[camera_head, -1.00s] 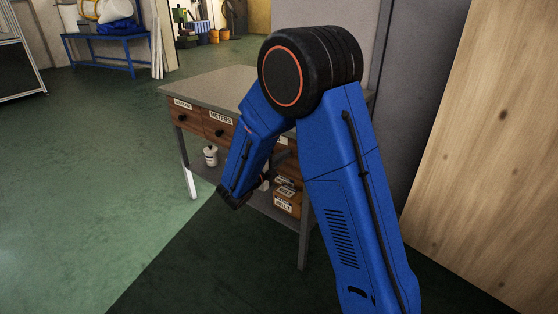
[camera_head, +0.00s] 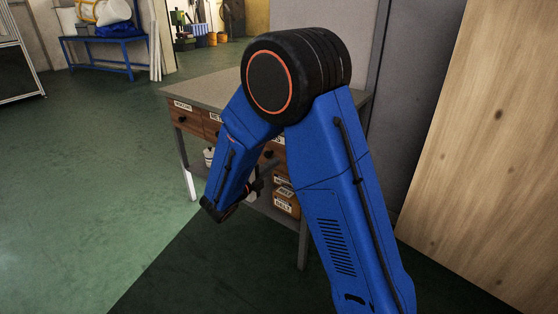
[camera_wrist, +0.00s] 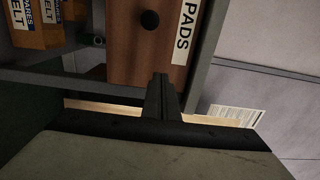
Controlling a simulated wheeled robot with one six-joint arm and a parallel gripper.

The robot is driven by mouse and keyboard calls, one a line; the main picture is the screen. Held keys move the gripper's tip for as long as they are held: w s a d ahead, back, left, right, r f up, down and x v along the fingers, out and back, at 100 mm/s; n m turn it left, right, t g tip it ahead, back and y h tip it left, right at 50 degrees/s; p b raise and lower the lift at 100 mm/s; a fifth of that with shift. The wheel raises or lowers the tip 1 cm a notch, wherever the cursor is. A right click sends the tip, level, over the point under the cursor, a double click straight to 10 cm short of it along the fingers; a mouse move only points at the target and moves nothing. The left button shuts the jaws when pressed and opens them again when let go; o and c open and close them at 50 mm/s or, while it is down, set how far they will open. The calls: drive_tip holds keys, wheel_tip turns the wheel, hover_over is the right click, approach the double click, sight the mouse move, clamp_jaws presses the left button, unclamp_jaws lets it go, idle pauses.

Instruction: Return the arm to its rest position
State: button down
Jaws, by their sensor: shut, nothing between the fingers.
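My arm is folded at the elbow in front of a workbench (camera_head: 200,90), its forearm sloping down to the left. In the wrist view my gripper (camera_wrist: 162,92) is shut, its dark fingers together with nothing between them. The fingers overlap the lower end of a wooden drawer front (camera_wrist: 140,60) labelled PADS, with a black knob. I cannot tell the exact gap to it.
Labelled boxes (camera_head: 285,200) sit on the bench's lower shelf. A white container (camera_head: 208,156) is partly hidden behind the forearm. A wooden panel (camera_head: 490,150) stands close at the right. A blue table (camera_head: 105,40) is at the back left. The green floor at left is clear.

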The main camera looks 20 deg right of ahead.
drive_tip(key=v, duration=0.7)
drive_tip(key=s+d+r+m+g+y, duration=0.25)
drive_tip(key=s+d+m+g, duration=0.25)
drive_tip(key=s+d+m, duration=0.5)
drive_tip(key=s+d+r+m+g+y, duration=0.1)
drive_tip(key=s+d+m+g+y, duration=0.2)
drive_tip(key=s+d+m+g, duration=0.55)
drive_tip(key=s+a+r+m+t+y, duration=0.1)
drive_tip(key=s+a+m+t+y, duration=0.2)
drive_tip(key=s+m, duration=0.5)
drive_tip(key=s+a+r+m+t+y, duration=0.1)
drive_tip(key=s+a+m+t+y, duration=0.3)
drive_tip(key=m, duration=1.2)
drive_tip(key=s+y, duration=0.2)
drive_tip(key=s, duration=0.2)
drive_tip(key=shift+s+a+r+m+t, duration=0.25)
drive_tip(key=shift+r+m+t, duration=0.1)
drive_tip(key=shift+r, duration=0.05)
